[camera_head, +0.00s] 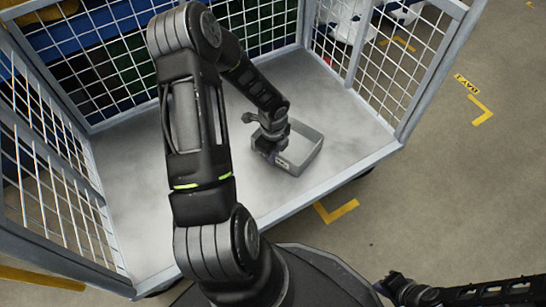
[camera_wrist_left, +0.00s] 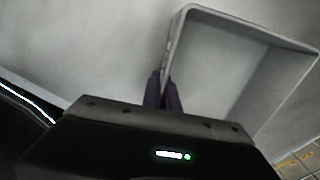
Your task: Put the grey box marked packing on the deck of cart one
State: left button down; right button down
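The grey box (camera_head: 308,160), an open-topped tray, is at the front right part of the caged cart's grey deck (camera_head: 335,100). My left gripper (camera_head: 268,147) reaches over the deck to the box's left wall. In the left wrist view, the two dark fingers (camera_wrist_left: 163,90) are close together on either side of the box's wall, and the open box (camera_wrist_left: 235,75) extends up and right. The box looks empty. I cannot tell whether its underside touches the deck. No packing label is readable. My right gripper (camera_head: 392,287) is low at the right; its fingers are unclear.
White wire mesh panels (camera_head: 375,70) with grey posts close the cart's back and sides; the front is open. Most of the deck is bare. Dark and coloured crates (camera_head: 110,50) stand behind the mesh. Yellow floor marks (camera_head: 337,211) and open floor lie to the right.

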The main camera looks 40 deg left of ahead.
pick_arm(q)
jog(key=c, duration=1.6)
grip_release()
jog(key=shift+f, duration=0.1)
jog(key=shift+c, duration=0.2)
notch_tip(320, 180, up, 12)
jog(key=p, duration=0.6)
jog(key=shift+r, duration=0.2)
